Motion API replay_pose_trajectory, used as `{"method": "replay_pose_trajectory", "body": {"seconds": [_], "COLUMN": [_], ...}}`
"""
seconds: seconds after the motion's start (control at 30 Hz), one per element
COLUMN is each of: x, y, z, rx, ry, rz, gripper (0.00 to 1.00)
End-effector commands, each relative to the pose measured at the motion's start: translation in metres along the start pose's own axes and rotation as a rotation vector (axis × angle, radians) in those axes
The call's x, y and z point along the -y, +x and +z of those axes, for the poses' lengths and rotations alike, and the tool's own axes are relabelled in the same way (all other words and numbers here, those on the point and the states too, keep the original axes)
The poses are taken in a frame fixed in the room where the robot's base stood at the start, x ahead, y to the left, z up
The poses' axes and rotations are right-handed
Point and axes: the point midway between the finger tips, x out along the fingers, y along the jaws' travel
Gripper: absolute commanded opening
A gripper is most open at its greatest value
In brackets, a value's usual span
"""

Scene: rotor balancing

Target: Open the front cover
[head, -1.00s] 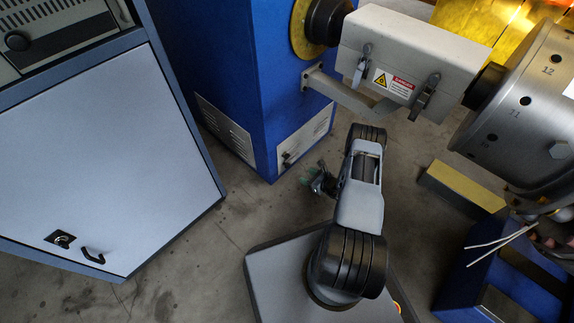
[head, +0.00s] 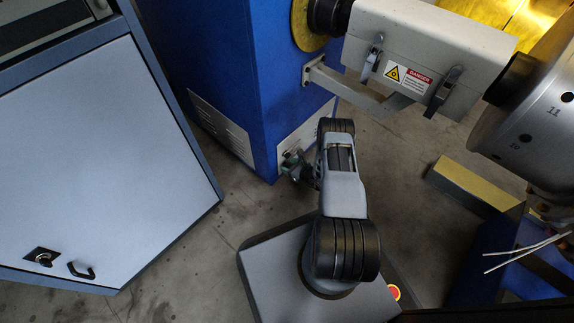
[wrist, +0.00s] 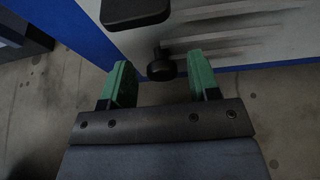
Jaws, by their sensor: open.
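The light-grey panel with slotted vents, low on the blue cabinet, looks like the front cover (head: 308,137); it also fills the top of the wrist view (wrist: 262,45). A round black knob (wrist: 161,66) sticks out from it. My gripper (head: 293,165) is beside this panel in the head view, small and partly dark. In the wrist view my gripper (wrist: 161,84) is open, with a green finger on each side of the knob. The knob shows between and slightly beyond the fingertips; contact cannot be told. The panel appears closed.
A grey box with a danger label (head: 425,60) and a bracket (head: 350,88) hang above my arm. A grey cabinet door (head: 95,160) stands at left. A large metal rotor (head: 535,120) and a yellow-topped block (head: 470,185) are at right. Concrete floor lies between.

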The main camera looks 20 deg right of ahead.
Motion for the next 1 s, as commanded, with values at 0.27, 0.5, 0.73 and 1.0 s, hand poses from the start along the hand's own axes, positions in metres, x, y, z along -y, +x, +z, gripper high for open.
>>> {"method": "replay_pose_trajectory", "body": {"seconds": [0.27, 0.5, 0.73, 1.0], "x": [0.0022, 0.0019, 0.0011, 0.0012], "y": [0.0004, 0.0006, 0.0011, 0.0013], "z": [-0.0013, -0.0011, -0.0008, -0.0006], "rx": [0.0, 0.0, 0.0, 0.001], "ry": [0.002, 0.002, 0.001, 0.0], "rz": [-0.007, -0.006, -0.004, -0.003], "gripper": [0.56, 0.43, 0.21, 0.0]}}
